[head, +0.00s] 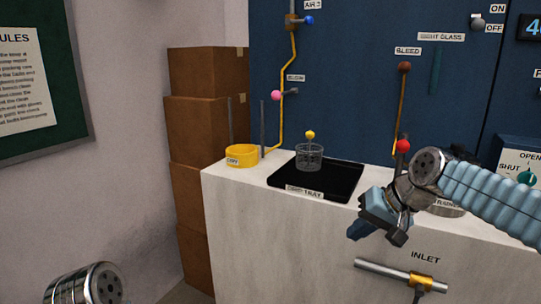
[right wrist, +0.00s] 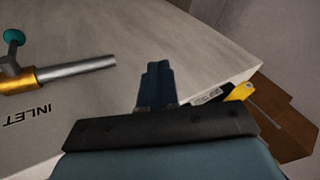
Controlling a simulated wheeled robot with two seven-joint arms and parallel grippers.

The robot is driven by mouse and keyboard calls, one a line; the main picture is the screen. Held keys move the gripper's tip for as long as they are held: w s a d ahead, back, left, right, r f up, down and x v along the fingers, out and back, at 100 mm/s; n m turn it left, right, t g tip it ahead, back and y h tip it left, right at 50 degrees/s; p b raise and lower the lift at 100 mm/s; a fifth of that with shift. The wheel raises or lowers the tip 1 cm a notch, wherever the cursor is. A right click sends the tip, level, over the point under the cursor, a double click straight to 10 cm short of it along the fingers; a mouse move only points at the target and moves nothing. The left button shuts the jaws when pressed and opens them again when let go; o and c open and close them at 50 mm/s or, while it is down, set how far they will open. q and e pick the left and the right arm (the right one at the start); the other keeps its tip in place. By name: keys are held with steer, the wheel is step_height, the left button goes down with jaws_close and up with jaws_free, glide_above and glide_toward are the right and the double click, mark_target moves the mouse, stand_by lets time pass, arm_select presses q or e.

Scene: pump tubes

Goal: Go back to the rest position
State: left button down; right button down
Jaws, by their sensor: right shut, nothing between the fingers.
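My right gripper (head: 372,232) hangs in front of the white bench, at its front face near the tray's right side, in the head view. Its fingers are together with nothing between them; the right wrist view shows the closed dark fingertips (right wrist: 156,84) pointing across the bench face. My left arm shows only as a rounded metal joint (head: 88,286) at the bottom left of the head view; the left gripper itself is out of view.
A black tray (head: 340,187) on the bench (head: 235,210) bears a wire basket (head: 309,160) with a yellow-topped rod. A yellow ring-shaped dish (head: 241,156) sits left. The INLET pipe (head: 395,274) sticks out below the gripper. Brown boxes (head: 205,125) stand at the left.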

steer(key=a+f+g, duration=0.1)
steer(key=a+f, duration=0.1)
steer(key=f, duration=1.3)
steer(key=a+f+g, duration=0.1)
steer(key=a+f, duration=0.2)
steer(key=f, duration=1.3)
steer(key=s+a+f+g+h, duration=0.1)
steer(key=s+a+f+g, duration=0.1)
steer(key=s+f, duration=1.7)
steer(key=shift+s+a+f, duration=0.15)
steer(key=shift+s+a, duration=0.3)
steer(key=shift+s, duration=0.65)
